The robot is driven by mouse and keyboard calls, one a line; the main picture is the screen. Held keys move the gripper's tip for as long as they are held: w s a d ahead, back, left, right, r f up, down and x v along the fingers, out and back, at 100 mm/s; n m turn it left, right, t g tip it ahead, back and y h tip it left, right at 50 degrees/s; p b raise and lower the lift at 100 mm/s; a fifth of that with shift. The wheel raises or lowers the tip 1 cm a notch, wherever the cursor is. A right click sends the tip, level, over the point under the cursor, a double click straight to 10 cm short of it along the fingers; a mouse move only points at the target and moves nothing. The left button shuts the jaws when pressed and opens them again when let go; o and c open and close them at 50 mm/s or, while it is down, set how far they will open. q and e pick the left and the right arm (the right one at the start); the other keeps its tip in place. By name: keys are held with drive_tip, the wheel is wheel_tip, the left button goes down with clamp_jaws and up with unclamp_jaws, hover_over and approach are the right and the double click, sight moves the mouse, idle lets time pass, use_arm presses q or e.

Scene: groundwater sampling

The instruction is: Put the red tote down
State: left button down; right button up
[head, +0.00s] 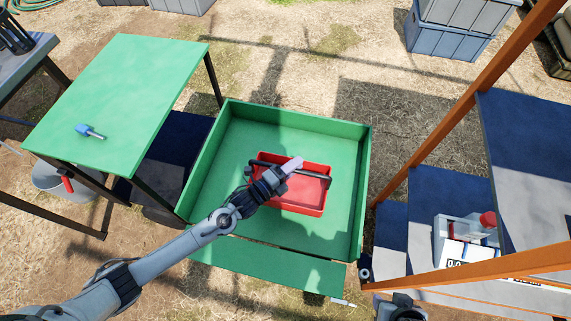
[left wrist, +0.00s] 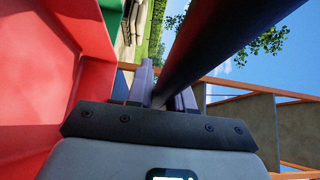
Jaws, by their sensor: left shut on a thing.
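The red tote (head: 305,203) is an open box with a dark bar handle (head: 316,178) across its top. It is within the walls of the green tray (head: 228,150); I cannot tell whether its base touches the tray floor. My left gripper (head: 288,168) is over the tote, shut on the handle. In the left wrist view the handle (left wrist: 222,45) runs between the fingers of the left gripper (left wrist: 163,88), and the tote's red wall (left wrist: 40,95) fills the left side. The inside of the tote is partly hidden by my arm. My right gripper's fingers do not show.
A green table (head: 130,85) with a small blue-tipped tool (head: 90,132) stands at left. Orange posts (head: 465,100) and a blue-grey bench (head: 530,150) are at right. Grey-blue bins (head: 445,38) stand at the back. Tray floor is bare around the tote.

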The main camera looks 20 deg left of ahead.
sight(284, 160)
use_arm(q)
drive_tip(key=shift+w+a+f+b, duration=0.85)
drive_tip(key=shift+w+f+b, duration=0.3)
drive_tip(key=shift+f, duration=0.35)
drive_tip(key=shift+w+a+f+b, duration=0.85)
drive_tip(key=shift+w+f+b, duration=0.3)
drive_tip(key=shift+f, duration=0.3)
drive_tip(key=shift+w+a+f+b, duration=0.85)
drive_tip(key=shift+w+f+b, duration=0.25)
drive_tip(key=shift+f, duration=0.4)
drive_tip(key=shift+w, duration=0.1)
drive_tip(key=shift+a+f, duration=0.1)
drive_tip(key=shift+f, duration=0.05)
drive_tip(key=c, duration=1)
unclamp_jaws()
drive_tip(key=shift+f, duration=0.1)
